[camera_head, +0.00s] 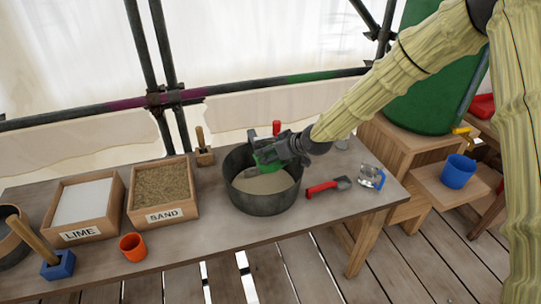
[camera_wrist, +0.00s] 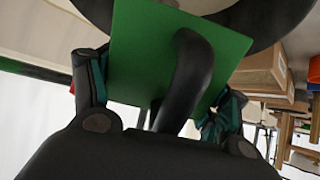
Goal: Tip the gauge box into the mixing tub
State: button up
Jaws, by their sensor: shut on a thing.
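The mixing tub (camera_head: 245,202) is a round dark vessel standing on the table, with pale, sandy-looking material at its bottom. My gripper (camera_head: 283,150) is over the right rear part of the tub. It is shut on the black handle of the green gauge box (camera_head: 263,155), which is above the tub opening and looks tilted. In the wrist view, a flat green side of the gauge box (camera_wrist: 145,45) faces me, with its curved handle between the fingers of my gripper (camera_wrist: 155,100). The inside of the box is hidden, so its contents cannot be told.
Boxes labelled LIME (camera_head: 82,235) and SAND (camera_head: 164,214) stand left of the tub, with an orange cup (camera_head: 132,246) in front. A blue mug (camera_head: 458,171) is on a lower shelf.

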jog(key=shift+s+d+f+t+y+b, duration=0.15)
jog(key=shift+t+y+b, duration=0.45)
jog(key=shift+b, duration=0.95)
jog(key=shift+s+d+f+t+y+b, duration=0.1)
jog(key=shift+t+y+b, duration=0.5)
jog(key=shift+b, duration=0.95)
jog(key=t+y+b, duration=0.1)
jog(key=b, duration=0.2)
jog(key=shift+r, duration=0.35)
jog(key=t+y+b, duration=0.1)
jog(key=b, duration=0.3)
jog(key=shift+r, duration=0.4)
jog(key=shift+r+t+y+b, duration=0.45)
jog(key=shift+t+y+b, duration=0.15)
jog(key=shift+b, duration=0.1)
